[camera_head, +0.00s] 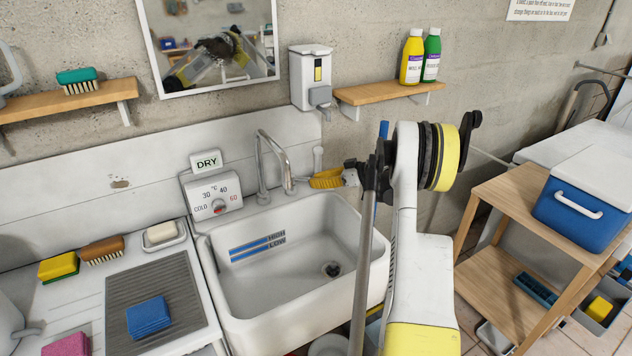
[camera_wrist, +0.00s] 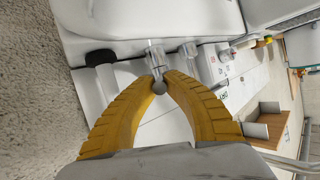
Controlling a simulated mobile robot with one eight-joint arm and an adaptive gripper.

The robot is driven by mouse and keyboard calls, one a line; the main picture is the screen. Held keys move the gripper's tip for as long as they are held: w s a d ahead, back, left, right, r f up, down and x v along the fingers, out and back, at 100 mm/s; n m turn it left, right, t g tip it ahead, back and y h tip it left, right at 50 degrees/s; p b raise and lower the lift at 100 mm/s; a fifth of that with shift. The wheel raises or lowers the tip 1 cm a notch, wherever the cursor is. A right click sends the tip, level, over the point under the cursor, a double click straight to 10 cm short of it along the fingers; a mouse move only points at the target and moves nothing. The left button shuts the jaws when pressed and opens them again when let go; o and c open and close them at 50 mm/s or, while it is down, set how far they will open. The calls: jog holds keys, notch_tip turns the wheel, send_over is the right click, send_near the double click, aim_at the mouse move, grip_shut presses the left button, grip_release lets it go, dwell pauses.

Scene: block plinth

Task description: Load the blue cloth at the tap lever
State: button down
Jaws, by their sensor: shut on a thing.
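The blue cloth (camera_head: 148,316) lies folded on the grey ribbed mat, left of the sink. My gripper (camera_head: 322,178) is at the back right corner of the sink, far from the cloth. In the wrist view, its curved yellow fingers (camera_wrist: 160,82) close around a short metal lever with a rounded end (camera_wrist: 159,87), which appears to be the tap lever. In the head view, a pale upright post (camera_head: 318,158) shows just behind the fingers. The curved tap spout (camera_head: 272,160) stands to the left of them. The exact finger contact is small and partly hidden.
The white sink basin (camera_head: 285,275) looks empty. A temperature dial panel (camera_head: 213,193) with a DRY sign (camera_head: 206,161) stands left of the tap. A soap dispenser (camera_head: 311,77) and a shelf with two bottles (camera_head: 388,91) are on the wall above my gripper.

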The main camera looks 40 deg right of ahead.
jog(key=a+m+h, duration=0.1)
jog(key=a+m+t+h, duration=0.1)
jog(key=m+h, duration=0.1)
jog(key=shift+s+a+b, duration=0.2)
jog(key=shift+s+b, duration=0.1)
jog(key=shift+s, duration=0.1)
jog(key=c, duration=1.4)
grip_release()
jog(key=v, duration=1.2)
jog(key=shift+a, duration=0.1)
jog(key=shift+f, duration=0.1)
